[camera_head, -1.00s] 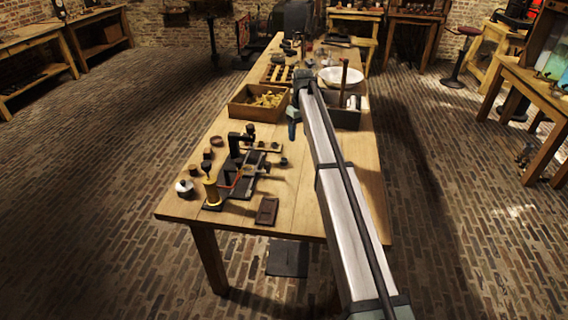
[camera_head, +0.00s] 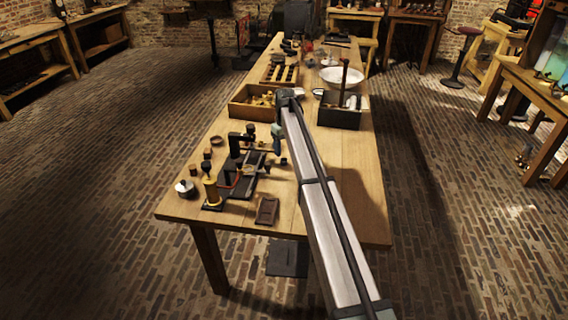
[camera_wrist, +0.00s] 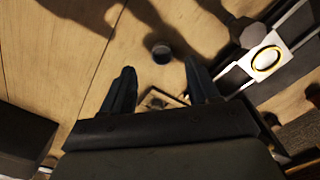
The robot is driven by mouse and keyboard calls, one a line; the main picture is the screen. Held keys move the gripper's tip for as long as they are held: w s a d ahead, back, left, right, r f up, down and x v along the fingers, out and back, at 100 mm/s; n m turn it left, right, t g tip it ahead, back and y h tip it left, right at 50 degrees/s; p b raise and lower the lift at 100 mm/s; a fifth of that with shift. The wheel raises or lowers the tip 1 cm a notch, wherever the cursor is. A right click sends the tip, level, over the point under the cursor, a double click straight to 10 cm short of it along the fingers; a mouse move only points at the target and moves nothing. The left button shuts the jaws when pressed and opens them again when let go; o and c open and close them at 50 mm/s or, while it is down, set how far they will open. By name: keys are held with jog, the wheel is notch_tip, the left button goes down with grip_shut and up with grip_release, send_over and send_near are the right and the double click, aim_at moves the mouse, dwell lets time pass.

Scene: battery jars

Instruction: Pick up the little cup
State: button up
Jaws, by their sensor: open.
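A small dark round cup (camera_wrist: 162,54) sits on the wooden table in the wrist view, just beyond and between my fingertips. A small dark round piece that looks like the same cup (camera_head: 283,161) shows in the head view, right of the black apparatus. My gripper (camera_wrist: 161,72) is open, with nothing between its fingers. In the head view my gripper (camera_head: 277,150) hangs over the table beside the apparatus, close to the cup. I cannot tell its exact height above the table.
The black apparatus (camera_head: 237,178) with a yellow coil stands left of my gripper. A small brown tray (camera_head: 267,210) lies in front. A wooden box (camera_head: 240,107) and a dark bin (camera_head: 338,117) stand behind. The table's right front is clear.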

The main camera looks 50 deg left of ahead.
jog(key=shift+s+f, duration=0.15)
jog(key=shift+f, duration=2.5)
jog(key=c, duration=1.1)
jog(key=shift+r, duration=0.1)
notch_tip(320, 180, up, 9)
jog(key=s+a, duration=0.2)
jog(key=s, duration=1.2)
jog(key=shift+s+a+r, duration=0.15)
jog(key=shift+s+a, duration=0.2)
jog(key=shift+s, duration=0.05)
